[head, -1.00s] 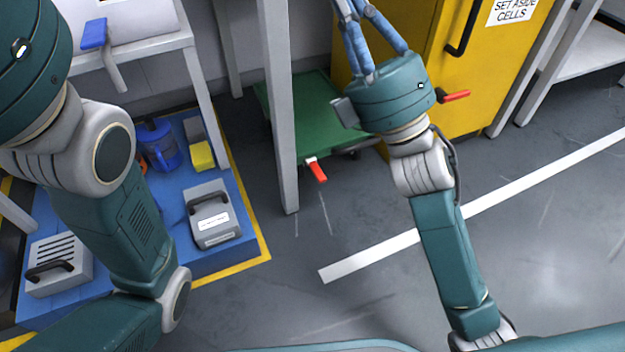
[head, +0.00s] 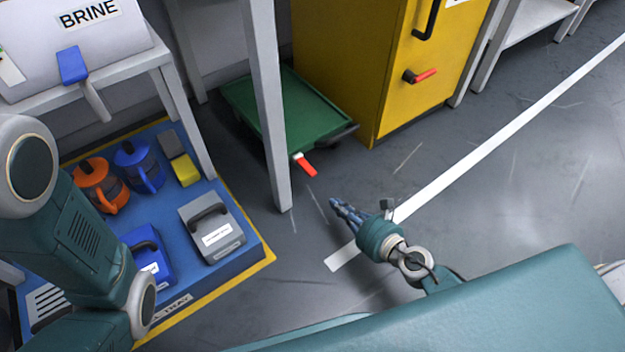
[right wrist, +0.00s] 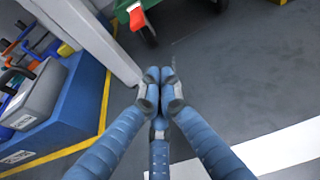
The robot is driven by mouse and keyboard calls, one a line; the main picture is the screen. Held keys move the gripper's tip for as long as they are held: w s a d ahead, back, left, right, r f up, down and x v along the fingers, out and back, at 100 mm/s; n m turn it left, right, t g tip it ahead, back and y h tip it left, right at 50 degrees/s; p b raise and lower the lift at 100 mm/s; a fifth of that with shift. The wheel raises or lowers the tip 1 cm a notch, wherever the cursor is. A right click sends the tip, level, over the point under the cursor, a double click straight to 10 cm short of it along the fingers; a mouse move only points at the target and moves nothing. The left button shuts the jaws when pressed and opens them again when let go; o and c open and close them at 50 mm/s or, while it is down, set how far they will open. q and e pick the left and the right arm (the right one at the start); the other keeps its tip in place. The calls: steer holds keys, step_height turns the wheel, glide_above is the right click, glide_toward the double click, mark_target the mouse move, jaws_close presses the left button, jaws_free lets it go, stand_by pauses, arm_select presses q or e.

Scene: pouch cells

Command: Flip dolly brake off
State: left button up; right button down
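The green dolly (head: 300,118) stands on the floor beside the yellow cabinet, partly hidden by a grey table leg. Its brake lever (head: 306,166), red with a white base, sticks out at the near corner and points down toward the floor. My right gripper (head: 336,204) is low over the floor, to the right of and nearer than the lever, and apart from it. In the right wrist view its fingertips (right wrist: 158,88) are together with nothing seen between them. The lever (right wrist: 137,16) and a dolly wheel (right wrist: 148,36) show beyond them. My left gripper is out of view.
The grey table leg (head: 266,120) stands just left of the lever. A blue tray platform (head: 215,262) with jugs and cases lies left, edged in yellow tape. The yellow cabinet (head: 350,65) has a red handle (head: 425,75). The floor to the right is clear.

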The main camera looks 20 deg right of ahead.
mark_target(305, 166)
steer(key=b+x, duration=0.1)
steer(key=x, duration=0.8)
steer(key=shift+w+a+f, duration=0.1)
steer(key=shift+w+f, duration=0.05)
steer(key=shift+w, duration=0.1)
step_height(305, 166, up, 4)
steer(key=p, duration=0.3)
steer(key=shift+w+a, duration=0.1)
steer(key=shift+w, duration=0.1)
